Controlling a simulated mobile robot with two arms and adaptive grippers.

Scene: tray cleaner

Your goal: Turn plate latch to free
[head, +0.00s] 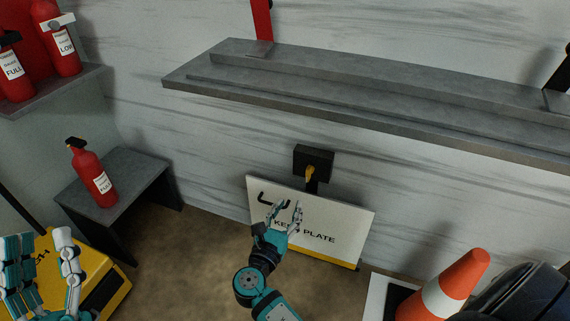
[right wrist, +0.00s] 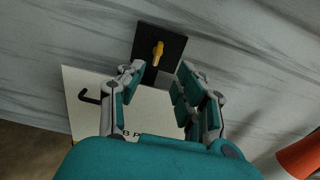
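The latch is a yellow lever (head: 310,172) on a dark square block (head: 314,155) on the wall. It also shows in the right wrist view (right wrist: 157,50), between and beyond the fingertips. The lever points roughly downward over the top of the white plate (head: 350,222), which leans against the wall with a black hook handle (head: 272,201). My right gripper (head: 286,208) is open and empty in front of the plate, below the latch; no contact with the lever shows. My left gripper (head: 40,255) is at the lower left, with its fingers apart and nothing between them.
A grey shelf (head: 360,103) juts out above the latch. A grey bench (head: 130,180) with a red extinguisher (head: 93,175) stands left. A yellow case (head: 95,265) lies near my left gripper. An orange cone (head: 455,285) stands at the lower right. The floor before the plate is open.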

